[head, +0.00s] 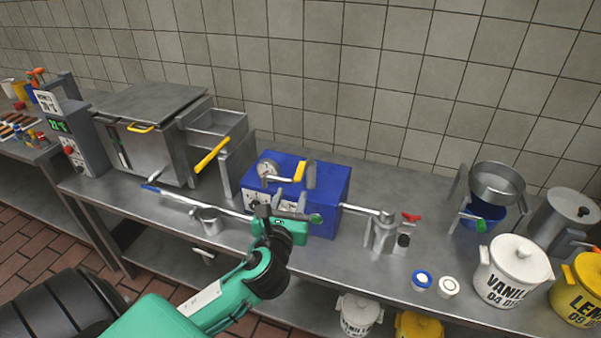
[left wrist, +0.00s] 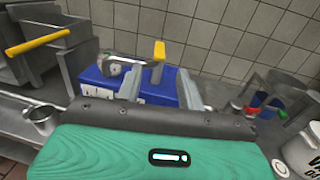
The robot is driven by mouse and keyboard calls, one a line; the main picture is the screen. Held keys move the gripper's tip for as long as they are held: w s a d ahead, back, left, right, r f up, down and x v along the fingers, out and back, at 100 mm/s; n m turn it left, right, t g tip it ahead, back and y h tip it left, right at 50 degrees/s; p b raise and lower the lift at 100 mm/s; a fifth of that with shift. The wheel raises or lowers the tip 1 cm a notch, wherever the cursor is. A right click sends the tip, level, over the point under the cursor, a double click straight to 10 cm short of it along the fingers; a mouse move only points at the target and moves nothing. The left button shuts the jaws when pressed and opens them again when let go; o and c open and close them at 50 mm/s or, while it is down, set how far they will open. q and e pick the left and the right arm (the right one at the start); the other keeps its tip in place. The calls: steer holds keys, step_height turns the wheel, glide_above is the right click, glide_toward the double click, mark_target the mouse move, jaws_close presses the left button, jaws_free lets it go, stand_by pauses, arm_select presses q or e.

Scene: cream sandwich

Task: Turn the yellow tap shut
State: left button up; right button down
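The lower part of the tap is hidden by the gripper. My right gripper is not in view.
A second yellow handle (head: 212,155) slants at the steel basin to the left. A small steel cup (head: 208,221) stands left of the gripper. A pipe leads right to a steel fitting with a red tap (head: 411,217). White (head: 513,270) and yellow tubs stand at right.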

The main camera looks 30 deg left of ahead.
mark_target(296, 181)
arm_select(q)
steer(key=p+x, duration=0.1)
steer(key=x, duration=0.7)
steer(key=shift+w+a, duration=0.2)
steer(key=shift+w, duration=0.15)
jaws_close()
